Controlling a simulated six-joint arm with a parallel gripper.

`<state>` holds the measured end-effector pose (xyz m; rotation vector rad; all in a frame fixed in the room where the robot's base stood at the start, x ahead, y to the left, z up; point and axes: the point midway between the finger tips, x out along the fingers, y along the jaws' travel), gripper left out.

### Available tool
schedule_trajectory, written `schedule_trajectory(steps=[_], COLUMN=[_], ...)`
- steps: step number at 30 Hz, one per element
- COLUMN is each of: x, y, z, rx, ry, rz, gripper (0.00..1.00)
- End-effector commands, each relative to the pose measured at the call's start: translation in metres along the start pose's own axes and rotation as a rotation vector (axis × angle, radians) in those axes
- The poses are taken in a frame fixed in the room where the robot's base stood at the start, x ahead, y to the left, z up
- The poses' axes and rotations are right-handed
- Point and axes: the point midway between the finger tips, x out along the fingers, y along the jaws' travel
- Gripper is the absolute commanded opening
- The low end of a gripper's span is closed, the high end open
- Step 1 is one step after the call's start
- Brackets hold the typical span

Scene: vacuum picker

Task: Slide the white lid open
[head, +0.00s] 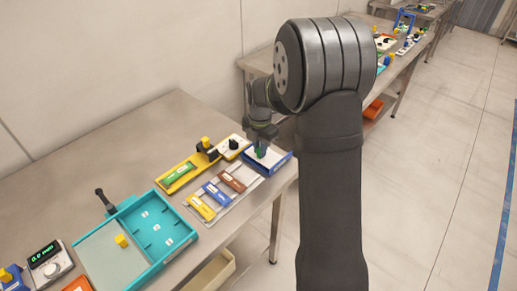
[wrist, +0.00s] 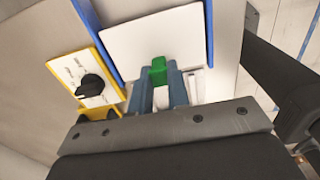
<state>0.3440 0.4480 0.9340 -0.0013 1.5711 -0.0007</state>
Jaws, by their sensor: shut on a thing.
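The white lid (wrist: 145,38) is a flat plate with blue side rails (wrist: 91,25) in the wrist view. In the head view the blue box (head: 278,166) that bears it sits near the right edge of the table. A green knob (wrist: 158,70) stands at the lid's near edge. My gripper (wrist: 160,80) is shut on the green knob, one finger on each side. The head view also shows my gripper (head: 262,146) over the box. A pale strip shows right of the fingers, below the lid's edge; what it is I cannot tell.
A yellow-edged panel with a black dial (wrist: 92,86) stands close left of the box. A rack with yellow, blue and brown blocks (head: 217,193) lies in front. A teal tray (head: 190,237) is further left. The table's right edge is close to the box.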

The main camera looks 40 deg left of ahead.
Motion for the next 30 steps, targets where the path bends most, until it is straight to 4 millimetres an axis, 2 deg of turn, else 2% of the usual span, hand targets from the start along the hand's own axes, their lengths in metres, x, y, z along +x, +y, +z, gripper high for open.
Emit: schedule_trajectory(steps=[6, 9, 12, 20, 21, 24, 30], x=[0.0, -0.001, -0.001, -0.002, -0.002, -0.002, -0.001], y=[0.0, 0.0, 0.0, 0.0, 0.0, 0.0, 0.0], z=[0.049, 0.064, 0.071, 0.073, 0.073, 0.073, 0.072], rx=[0.005, 0.003, 0.002, 0.001, 0.001, 0.002, 0.001], ry=[-0.002, -0.002, -0.002, -0.006, -0.007, -0.005, -0.003], rz=[0.003, 0.002, 0.003, 0.005, 0.005, 0.004, 0.002], gripper=[0.0, 0.0, 0.0, 0.0, 0.2, 0.38, 0.38])
